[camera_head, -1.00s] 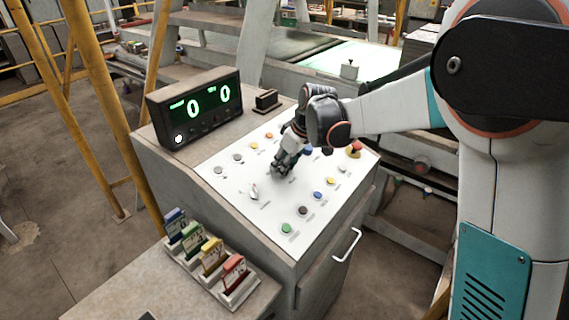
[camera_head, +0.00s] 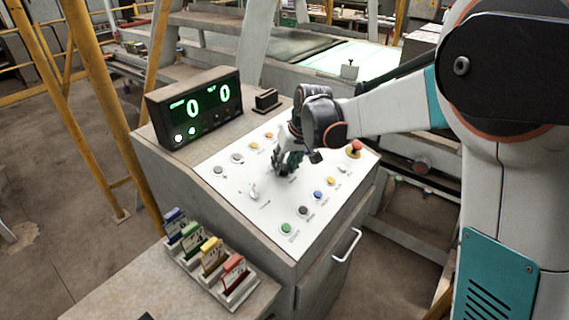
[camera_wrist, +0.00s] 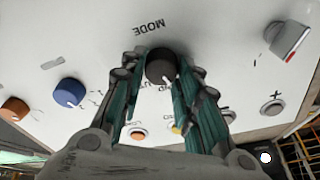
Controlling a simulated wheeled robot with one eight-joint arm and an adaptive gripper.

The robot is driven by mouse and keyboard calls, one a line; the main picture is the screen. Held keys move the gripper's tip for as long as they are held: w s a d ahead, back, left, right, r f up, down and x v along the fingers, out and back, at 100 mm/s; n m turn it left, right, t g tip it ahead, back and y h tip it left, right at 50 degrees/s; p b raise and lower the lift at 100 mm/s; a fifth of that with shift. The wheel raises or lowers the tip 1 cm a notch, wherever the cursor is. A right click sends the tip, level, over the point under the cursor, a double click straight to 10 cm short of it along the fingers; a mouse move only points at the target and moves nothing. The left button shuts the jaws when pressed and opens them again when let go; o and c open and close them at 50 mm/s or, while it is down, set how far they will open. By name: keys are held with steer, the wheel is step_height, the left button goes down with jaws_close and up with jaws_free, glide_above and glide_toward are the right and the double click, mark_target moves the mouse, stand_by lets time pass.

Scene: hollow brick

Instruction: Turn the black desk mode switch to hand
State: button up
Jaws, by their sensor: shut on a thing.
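The black mode switch (camera_wrist: 161,66) is a round knob on the white sloped panel, with the upside-down word MODE beside it in the wrist view. A short white pointer line shows on its lower right edge there. My gripper (camera_wrist: 163,78) has its two teal-lined fingers on either side of the knob, shut on it. The other lettering by the knob is partly covered by the fingers. In the head view my gripper (camera_head: 282,164) is down at the middle of the white panel (camera_head: 235,200) and hides the knob.
The black display box (camera_head: 195,108) reads two green zeros. A red mushroom button (camera_head: 354,148) is at the panel's right edge. Coloured cards (camera_head: 211,255) stand in front.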

steer(key=shift+m, duration=1.7)
steer(key=o, duration=1)
steer(key=v, duration=1.2)
steer(key=shift+a, duration=0.2)
steer(key=shift+s, duration=0.1)
